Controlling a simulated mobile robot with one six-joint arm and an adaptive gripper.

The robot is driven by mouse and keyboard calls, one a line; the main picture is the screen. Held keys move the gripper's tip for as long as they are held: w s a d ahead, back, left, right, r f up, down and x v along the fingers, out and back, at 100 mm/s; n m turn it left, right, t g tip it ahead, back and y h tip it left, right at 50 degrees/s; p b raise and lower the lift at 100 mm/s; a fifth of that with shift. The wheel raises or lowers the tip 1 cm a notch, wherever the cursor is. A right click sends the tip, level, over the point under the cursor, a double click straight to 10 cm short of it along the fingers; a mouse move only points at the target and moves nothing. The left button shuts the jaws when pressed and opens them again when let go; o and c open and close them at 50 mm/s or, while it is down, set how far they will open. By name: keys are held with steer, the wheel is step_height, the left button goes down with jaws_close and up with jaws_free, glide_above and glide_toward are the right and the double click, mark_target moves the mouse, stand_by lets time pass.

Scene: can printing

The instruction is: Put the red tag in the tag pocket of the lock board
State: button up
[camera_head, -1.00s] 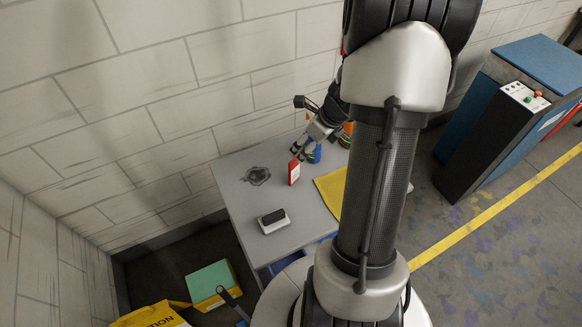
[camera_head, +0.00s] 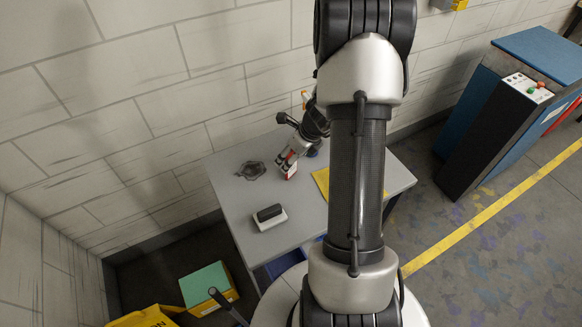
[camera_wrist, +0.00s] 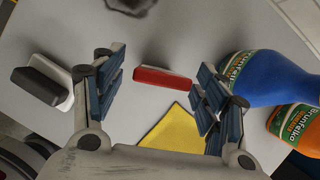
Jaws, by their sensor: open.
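The red tag (camera_head: 291,173), red with a white part, stands on the grey table (camera_head: 230,207). My gripper (camera_head: 286,162) is over it and hides part of it in the head view. In the wrist view the tag (camera_wrist: 163,78) lies between the two blue-padded fingers of my open gripper (camera_wrist: 160,85), with a gap on each side. I cannot tell how far above or beyond the fingertips it is. I cannot make out the lock board or its tag pocket in either view.
On the table are a black-and-white eraser-like block (camera_head: 270,217), a dark grey object (camera_head: 250,170) and a yellow cloth (camera_head: 321,181). A blue bottle (camera_wrist: 262,78) and an orange bottle (camera_wrist: 298,122) stand to the right in the wrist view. The wall is close behind.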

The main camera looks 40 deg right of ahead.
steer(key=shift+c, duration=0.4)
steer(key=c, duration=1.1)
steer(key=shift+o, duration=0.2)
step_height(320, 180, up, 20)
steer(key=p, duration=1)
steer(key=a+f+n+g+b, duration=0.2)
steer(key=a+f+n+g, duration=0.1)
steer(key=a+n, duration=0.6)
steer(key=a+f+n+g+b, duration=0.3)
steer(key=a+n, duration=0.6)
steer(key=n, duration=0.4)
steer(key=a+f+n+g+b, duration=0.3)
steer(key=a+f+n, duration=0.2)
steer(key=a+n, duration=0.4)
steer(key=n, duration=0.3)
steer(key=shift+f+h, duration=0.25)
steer(key=shift+h, duration=0.05)
